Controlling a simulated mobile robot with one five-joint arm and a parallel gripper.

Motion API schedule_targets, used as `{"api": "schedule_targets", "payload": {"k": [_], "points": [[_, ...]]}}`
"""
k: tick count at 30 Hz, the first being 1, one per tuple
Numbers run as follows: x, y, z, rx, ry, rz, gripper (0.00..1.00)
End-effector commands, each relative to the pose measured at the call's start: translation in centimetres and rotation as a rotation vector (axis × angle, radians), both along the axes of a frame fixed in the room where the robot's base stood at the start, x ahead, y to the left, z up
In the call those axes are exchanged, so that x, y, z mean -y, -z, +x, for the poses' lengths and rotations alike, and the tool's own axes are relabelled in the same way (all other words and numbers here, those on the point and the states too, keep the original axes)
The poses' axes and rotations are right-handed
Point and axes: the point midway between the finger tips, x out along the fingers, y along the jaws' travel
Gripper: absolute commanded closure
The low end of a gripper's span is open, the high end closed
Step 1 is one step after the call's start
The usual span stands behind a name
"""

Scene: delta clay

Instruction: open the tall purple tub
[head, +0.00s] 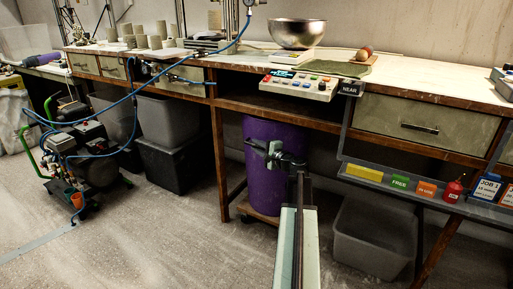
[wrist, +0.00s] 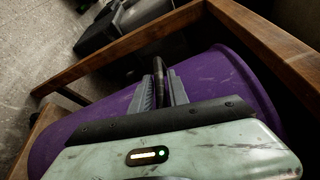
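The tall purple tub (head: 268,185) stands upright under the workbench, on a low wooden base. Its top is in shadow below the bench edge. My gripper (head: 271,150) is in front of the tub's upper part and hides some of it. In the wrist view the tub (wrist: 225,75) fills the middle, with its curved rim at the right. There my gripper (wrist: 161,88) has its two grey ribbed fingers on either side of a slim dark bar (wrist: 158,70), which looks like a handle. The fingers are close to the bar; I cannot tell whether they press on it.
The wooden bench frame (head: 217,160) surrounds the tub closely. A grey bin (head: 375,238) stands to its right, and dark bins (head: 172,165) stand to its left. A shelf rail with labelled blocks (head: 400,181) hangs at the right. The floor at front left is clear.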

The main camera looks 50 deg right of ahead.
Motion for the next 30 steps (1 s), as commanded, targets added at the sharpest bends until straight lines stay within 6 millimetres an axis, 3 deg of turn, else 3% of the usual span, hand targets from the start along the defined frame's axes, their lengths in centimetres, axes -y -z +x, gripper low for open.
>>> {"api": "schedule_targets", "payload": {"k": [2,30], "points": [[-0.01,0.0,0.0,0.0,0.0,0.0,1.0],[-0.12,0.03,0.04,-0.001,-0.002,0.0,1.0]]}}
